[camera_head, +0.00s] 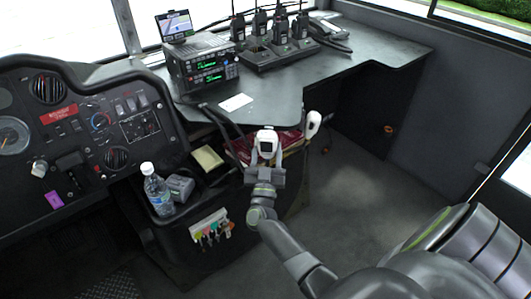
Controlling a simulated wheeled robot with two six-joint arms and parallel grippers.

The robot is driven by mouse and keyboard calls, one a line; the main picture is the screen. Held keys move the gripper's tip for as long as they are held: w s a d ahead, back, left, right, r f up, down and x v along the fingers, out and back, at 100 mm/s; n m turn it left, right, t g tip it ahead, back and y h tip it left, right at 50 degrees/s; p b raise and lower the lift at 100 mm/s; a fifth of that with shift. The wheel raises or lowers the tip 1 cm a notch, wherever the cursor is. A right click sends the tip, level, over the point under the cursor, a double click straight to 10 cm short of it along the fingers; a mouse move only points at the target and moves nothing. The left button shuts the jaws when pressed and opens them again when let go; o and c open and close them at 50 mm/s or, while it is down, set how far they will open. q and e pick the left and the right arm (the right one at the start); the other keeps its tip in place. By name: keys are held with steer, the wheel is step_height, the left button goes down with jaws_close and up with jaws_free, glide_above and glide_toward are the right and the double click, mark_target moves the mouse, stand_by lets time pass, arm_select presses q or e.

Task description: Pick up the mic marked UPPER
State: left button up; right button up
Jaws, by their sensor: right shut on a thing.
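My right arm rises from the lower right, and its right gripper (267,140) is in front of the desk's near edge. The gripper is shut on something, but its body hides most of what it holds. No UPPER lettering is legible, so I cannot tell which mic is in it. The stacked radios (205,65) with green displays stand on the desk behind and left of the gripper. My left gripper is not in view.
The desk (365,60) carries handheld radios in a charger (275,52) and a white card (235,102). Below are red material (285,143), a yellow pad (207,158), a water bottle (157,190) and coloured key tags (210,232). The dashboard is left; floor at right is clear.

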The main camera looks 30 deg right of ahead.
mark_target(267, 148)
steer(key=shift+r, duration=0.15)
steer(key=shift+s+a+r+p, duration=0.15)
steer(key=shift+s+a+p, duration=0.55)
steer(key=shift+s+p, duration=0.15)
steer(key=shift+s+a+r+p, duration=0.1)
steer(key=shift+s+a+p, duration=0.35)
steer(key=shift+s+a, duration=0.3)
steer(key=shift+s+a+r+p, duration=0.1)
steer(key=shift+s+a+p, duration=0.4)
steer(key=shift+s, duration=0.3)
steer(key=shift+s+a, duration=0.25)
steer(key=shift+s, duration=0.05)
